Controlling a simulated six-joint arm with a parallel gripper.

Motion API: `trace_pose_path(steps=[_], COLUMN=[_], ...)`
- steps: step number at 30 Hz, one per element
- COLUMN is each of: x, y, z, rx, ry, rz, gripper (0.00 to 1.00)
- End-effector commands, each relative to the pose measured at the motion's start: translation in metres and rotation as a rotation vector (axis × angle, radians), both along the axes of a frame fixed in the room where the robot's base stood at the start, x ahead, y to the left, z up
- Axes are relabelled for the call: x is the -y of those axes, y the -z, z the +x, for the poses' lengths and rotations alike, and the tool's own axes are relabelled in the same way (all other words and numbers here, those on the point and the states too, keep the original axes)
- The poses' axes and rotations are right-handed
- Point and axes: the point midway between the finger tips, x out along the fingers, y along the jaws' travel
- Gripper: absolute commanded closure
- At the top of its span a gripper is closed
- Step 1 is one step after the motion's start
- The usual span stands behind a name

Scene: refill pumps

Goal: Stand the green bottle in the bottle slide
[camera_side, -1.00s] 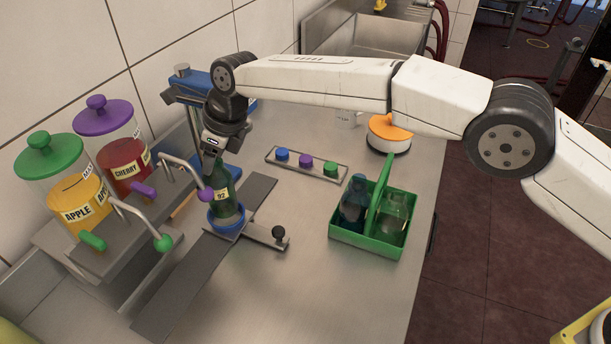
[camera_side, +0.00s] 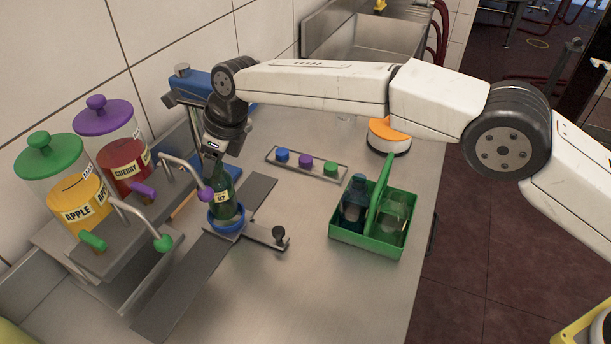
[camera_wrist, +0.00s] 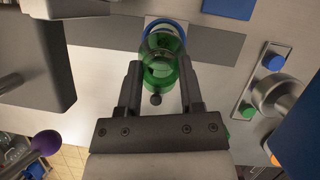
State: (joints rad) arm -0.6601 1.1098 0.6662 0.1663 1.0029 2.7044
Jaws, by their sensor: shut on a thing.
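The green bottle (camera_side: 224,204), with a "92" label, stands slightly tilted with its base at the blue ring-shaped cup (camera_side: 237,226) of the bottle slide. The base looks to be inside the cup's rim. The slide has a long grey rail (camera_side: 180,292) and a side arm with a black knob (camera_side: 279,232). My gripper (camera_wrist: 160,72) is shut on the upper part of the bottle, which shows between its fingers in the wrist view (camera_wrist: 160,48). In the side view the fingers and bottle top are mostly hidden by my wrist.
Pump nozzles with a purple knob (camera_side: 205,194) and a green knob (camera_side: 163,243) stand close left of the bottle. A tray of coloured caps (camera_side: 304,162) lies behind right. A green carrier (camera_side: 372,237) with bottles stands right. The front right counter is clear.

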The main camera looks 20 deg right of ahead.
Motion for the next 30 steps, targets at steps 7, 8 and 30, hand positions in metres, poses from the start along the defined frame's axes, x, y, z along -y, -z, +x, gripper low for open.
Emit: trace_pose_path(steps=[7,8,30], x=[0.0,0.0,0.0], y=[0.009,0.01,0.017], z=[0.0,0.0,0.0], rx=[-0.001,-0.001,0.0], ry=[0.0,0.0,0.0], rz=[0.0,0.0,0.0], gripper=[1.0,1.0,1.0])
